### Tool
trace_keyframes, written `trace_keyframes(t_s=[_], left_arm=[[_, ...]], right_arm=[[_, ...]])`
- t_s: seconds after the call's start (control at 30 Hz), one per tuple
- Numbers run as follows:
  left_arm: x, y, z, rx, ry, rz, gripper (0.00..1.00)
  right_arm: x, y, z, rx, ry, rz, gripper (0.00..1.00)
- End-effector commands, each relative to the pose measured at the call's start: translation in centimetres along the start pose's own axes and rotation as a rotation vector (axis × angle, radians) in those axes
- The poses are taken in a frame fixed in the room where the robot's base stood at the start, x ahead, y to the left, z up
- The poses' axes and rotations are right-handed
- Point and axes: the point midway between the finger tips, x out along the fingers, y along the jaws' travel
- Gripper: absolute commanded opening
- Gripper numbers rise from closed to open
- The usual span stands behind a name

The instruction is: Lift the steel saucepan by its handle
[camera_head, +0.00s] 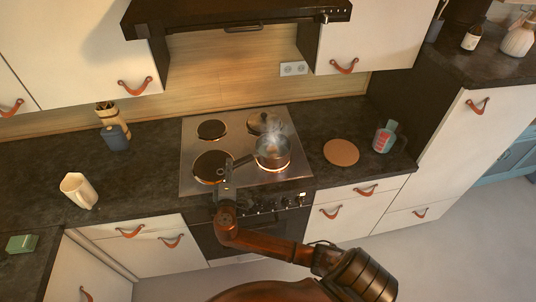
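The steel saucepan (272,153) stands on the front right burner of the stove, with steam rising above it. Its dark handle (242,160) points left over the hob. My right gripper (223,174) is over the front left burner, close to the left end of the handle. I cannot tell whether its fingers touch or surround the handle, or whether they are open or shut. My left gripper is not in view.
A round board (341,152) and a bottle (384,137) are right of the stove (190,150). A cream jug (78,190) stands left. The range hood (235,17) hangs above.

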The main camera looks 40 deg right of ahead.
Motion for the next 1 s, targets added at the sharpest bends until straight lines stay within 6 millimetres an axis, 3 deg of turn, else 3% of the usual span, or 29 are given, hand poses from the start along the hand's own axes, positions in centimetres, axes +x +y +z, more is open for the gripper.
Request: trace_keyframes(t_s=[0.23,1.0], left_arm=[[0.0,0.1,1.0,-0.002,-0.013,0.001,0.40],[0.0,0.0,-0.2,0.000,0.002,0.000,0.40]], right_arm=[[0.0,0.0,0.0,0.000,0.000,0.000,0.00],[0.0,0.4,-0.1,-0.001,0.001,0.004,0.00]])
